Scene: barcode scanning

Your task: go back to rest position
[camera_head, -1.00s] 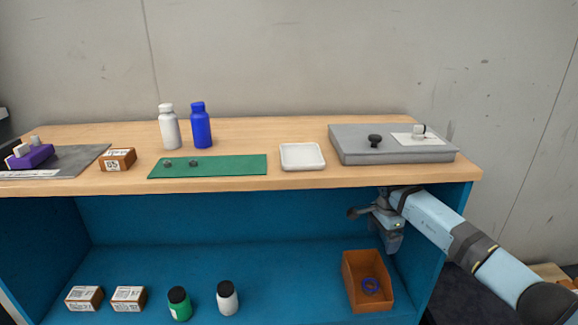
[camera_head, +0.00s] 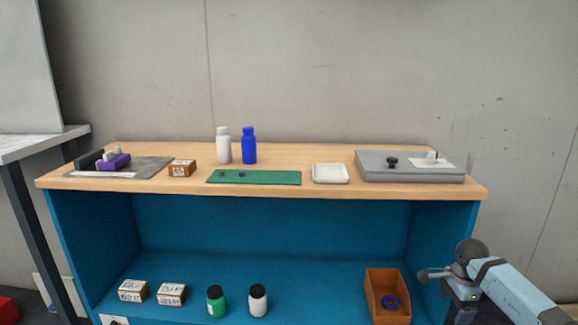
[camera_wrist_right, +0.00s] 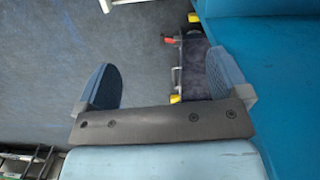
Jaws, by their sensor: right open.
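My right gripper (camera_wrist_right: 160,88) is open and empty in the right wrist view, its two blue fingers spread over a dark floor. In the head view my right arm comes in from the lower right. The right gripper (camera_head: 462,310) hangs low there, in front of the right end of the shelf unit and right of the brown bin, and its fingertips are cut off or hard to make out. My left gripper is in neither view.
A wooden-topped blue shelf unit (camera_head: 310,158) holds bottles, boxes, a green mat (camera_head: 270,178), a white tray (camera_head: 330,173) and a grey panel (camera_head: 400,172). Below stand boxes, two bottles and a brown bin (camera_head: 375,300) with a blue ring (camera_head: 390,302). Another table (camera_head: 40,143) stands left.

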